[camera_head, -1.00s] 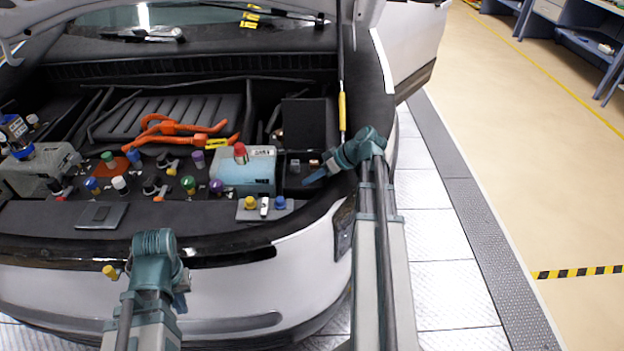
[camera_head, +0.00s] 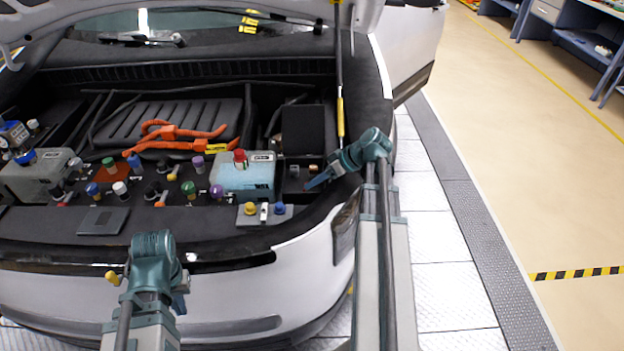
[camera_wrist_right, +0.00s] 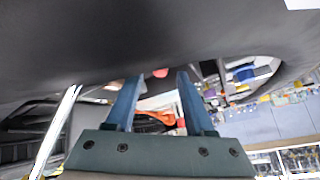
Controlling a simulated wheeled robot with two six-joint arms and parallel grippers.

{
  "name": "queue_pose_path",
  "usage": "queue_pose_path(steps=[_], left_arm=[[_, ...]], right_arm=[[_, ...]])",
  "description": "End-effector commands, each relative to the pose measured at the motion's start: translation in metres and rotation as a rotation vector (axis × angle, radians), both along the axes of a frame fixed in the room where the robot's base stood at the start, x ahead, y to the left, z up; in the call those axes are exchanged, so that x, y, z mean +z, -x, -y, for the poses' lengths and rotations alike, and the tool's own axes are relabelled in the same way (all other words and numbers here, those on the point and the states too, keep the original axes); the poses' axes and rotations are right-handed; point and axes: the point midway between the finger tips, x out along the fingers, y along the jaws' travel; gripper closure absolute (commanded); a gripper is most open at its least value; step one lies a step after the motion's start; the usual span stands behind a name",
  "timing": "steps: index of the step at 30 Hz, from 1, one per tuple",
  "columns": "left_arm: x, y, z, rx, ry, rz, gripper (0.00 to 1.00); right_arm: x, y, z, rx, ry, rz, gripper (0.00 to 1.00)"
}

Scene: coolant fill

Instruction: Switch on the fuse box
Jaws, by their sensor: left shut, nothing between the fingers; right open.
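A black box with a raised dark lid (camera_head: 303,129), which looks like the fuse box, is at the right of the engine bay. Its small compartment (camera_head: 292,172) holds a few small light and brown parts. My right gripper (camera_head: 314,183) is at the compartment's right front, pointing left. Whether it touches the box cannot be told. The right wrist view shows its two blue fingers (camera_wrist_right: 157,92) apart and empty under a dark surface. My left gripper (camera_head: 180,298) is shut and empty in front of the bumper, mostly hidden by its wrist.
A pale blue coolant tank (camera_head: 243,181) with a red cap stands left of the box. A plate with yellow and blue knobs (camera_head: 265,221) lies in front. Orange cables (camera_head: 170,135) and several coloured caps fill the bay. A hood strut (camera_head: 340,110) rises behind my right gripper.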

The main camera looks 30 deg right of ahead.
Motion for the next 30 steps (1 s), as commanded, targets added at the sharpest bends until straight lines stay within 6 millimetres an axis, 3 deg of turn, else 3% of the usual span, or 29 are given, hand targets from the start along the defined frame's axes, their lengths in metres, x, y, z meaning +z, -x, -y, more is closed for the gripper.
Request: queue_pose_path(steps=[1,3,12,19,30], left_arm=[[0.016,0.0,0.0,0.0,0.0,0.0,1.0],[0.028,0.0,0.0,0.0,0.0,0.0,1.0],[0.068,0.0,0.0,0.0,0.0,0.0,1.0],[0.082,0.0,0.0,0.0,0.0,0.0,1.0],[0.084,0.0,0.0,0.0,0.0,0.0,1.0]], right_arm=[[0.016,0.006,0.005,-0.004,0.0,0.0,0.46],[0.028,0.014,0.011,-0.003,-0.001,0.0,0.46],[0.068,0.042,0.037,-0.003,-0.001,0.0,0.46],[0.082,0.055,0.047,0.0,-0.001,-0.001,0.46],[0.084,0.058,0.05,0.001,-0.002,0.0,0.46]])
